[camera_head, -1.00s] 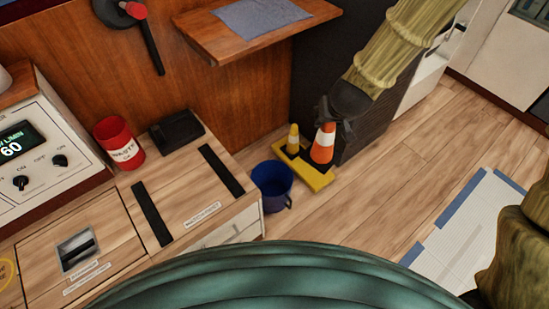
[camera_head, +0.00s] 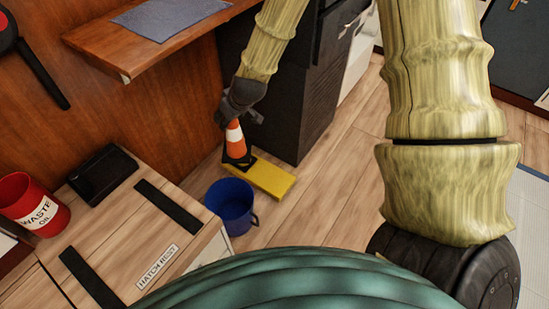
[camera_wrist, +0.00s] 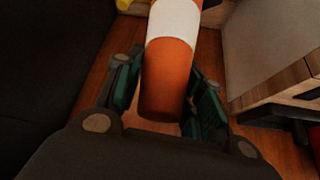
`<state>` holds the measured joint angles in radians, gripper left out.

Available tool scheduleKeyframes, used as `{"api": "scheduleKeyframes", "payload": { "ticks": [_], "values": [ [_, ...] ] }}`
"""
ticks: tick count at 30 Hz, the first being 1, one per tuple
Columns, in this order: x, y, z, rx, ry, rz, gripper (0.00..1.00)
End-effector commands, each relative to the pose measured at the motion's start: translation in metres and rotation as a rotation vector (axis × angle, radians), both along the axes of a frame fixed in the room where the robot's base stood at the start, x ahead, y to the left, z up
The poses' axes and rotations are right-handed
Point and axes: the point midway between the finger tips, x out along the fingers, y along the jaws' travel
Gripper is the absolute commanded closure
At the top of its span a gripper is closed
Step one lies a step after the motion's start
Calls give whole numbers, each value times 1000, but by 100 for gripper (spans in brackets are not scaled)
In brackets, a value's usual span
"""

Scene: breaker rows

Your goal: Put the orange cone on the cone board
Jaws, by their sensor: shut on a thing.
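The orange cone (camera_head: 235,141), with a white band and a dark square base, is upright below my gripper (camera_head: 238,112). In the wrist view my gripper (camera_wrist: 160,92) is shut on the cone's narrow end (camera_wrist: 168,75), with a finger on each side. The yellow cone board (camera_head: 270,178) lies on the floor. The cone's base overlaps the board's far-left end in the head view; I cannot tell if it touches or hovers. A yellow bit (camera_wrist: 123,5) shows at the wrist view's top edge. The small yellow cone is hidden in the head view.
A blue bucket (camera_head: 231,204) stands on the floor just in front of the board. A dark cabinet (camera_head: 300,90) is behind it to the right, and a wooden shelf (camera_head: 150,45) juts out above left. A bench with a red waste can (camera_head: 30,205) is at left.

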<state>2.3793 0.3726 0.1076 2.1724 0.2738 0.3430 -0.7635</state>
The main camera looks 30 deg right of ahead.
Motion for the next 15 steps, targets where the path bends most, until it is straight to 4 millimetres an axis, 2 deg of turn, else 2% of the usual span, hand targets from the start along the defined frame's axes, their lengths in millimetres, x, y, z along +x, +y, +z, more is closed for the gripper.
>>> {"api": "scheduleKeyframes", "payload": {
  "ticks": [1,9,15],
  "values": [
    [4,-13,-28,3,2,9,100],
    [14,-79,-120,4,0,96,100],
    [11,-125,-177,3,0,148,100]
  ]
}}
